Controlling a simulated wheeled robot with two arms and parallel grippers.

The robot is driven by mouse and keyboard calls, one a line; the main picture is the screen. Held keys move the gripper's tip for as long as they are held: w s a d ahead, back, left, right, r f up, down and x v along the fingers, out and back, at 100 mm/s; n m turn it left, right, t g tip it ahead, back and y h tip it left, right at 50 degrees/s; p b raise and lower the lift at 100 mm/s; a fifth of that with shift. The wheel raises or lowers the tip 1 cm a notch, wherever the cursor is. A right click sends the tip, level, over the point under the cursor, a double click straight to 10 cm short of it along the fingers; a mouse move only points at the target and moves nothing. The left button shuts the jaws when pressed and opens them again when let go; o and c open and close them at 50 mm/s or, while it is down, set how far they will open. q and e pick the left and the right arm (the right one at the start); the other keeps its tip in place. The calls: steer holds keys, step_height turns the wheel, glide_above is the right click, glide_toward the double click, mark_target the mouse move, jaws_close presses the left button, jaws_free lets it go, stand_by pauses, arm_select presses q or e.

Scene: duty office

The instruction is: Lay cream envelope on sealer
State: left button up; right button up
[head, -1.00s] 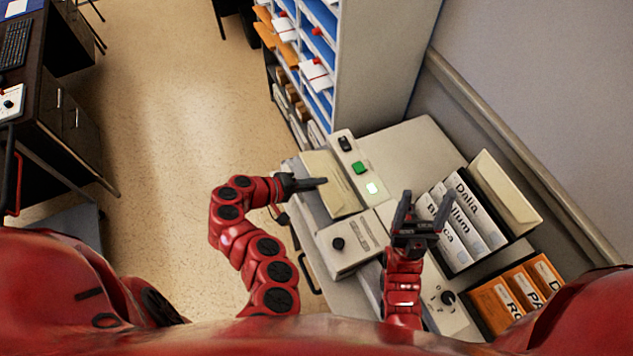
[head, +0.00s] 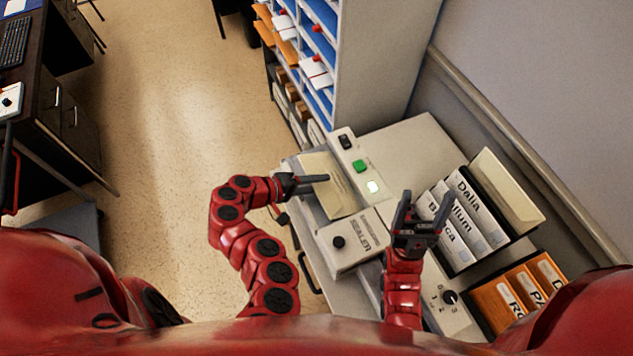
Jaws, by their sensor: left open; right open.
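A cream envelope (head: 340,197) lies flat on the bed of the sealer (head: 367,225), between the box marked SEALER and the strip with the green button. My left gripper (head: 318,181) is open, its fingers over the envelope's left part; I cannot tell whether they touch it. My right gripper (head: 426,207) is open and empty, pointing up the picture, between the sealer and the labelled files. A second cream envelope (head: 507,190) stands tilted behind the files at the right.
White labelled files (head: 465,222) and orange files (head: 520,290) stand in holders at the right. A pigeonhole shelf (head: 375,60) rises behind the sealer. A dial box (head: 450,315) is at the front. The counter behind the sealer (head: 415,150) is clear.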

arm_select(q)
steer(key=shift+a, duration=0.15)
steer(key=shift+s+a+r, duration=0.1)
steer(key=shift+a, duration=0.2)
steer(key=shift+b+v, duration=0.6)
steer(key=shift+v, duration=0.6)
steer(key=r+p, duration=0.1)
steer(key=a+p, duration=0.1)
steer(key=p, duration=0.1)
steer(key=shift+s+r, duration=0.3)
steer(key=shift+r, duration=0.1)
steer(key=f+p+v, duration=0.1)
steer(key=p+v, duration=0.6)
steer(key=v, duration=0.5)
steer(key=shift+s+a, duration=0.25)
steer(key=shift+s, duration=0.1)
steer(key=shift+r, duration=0.15)
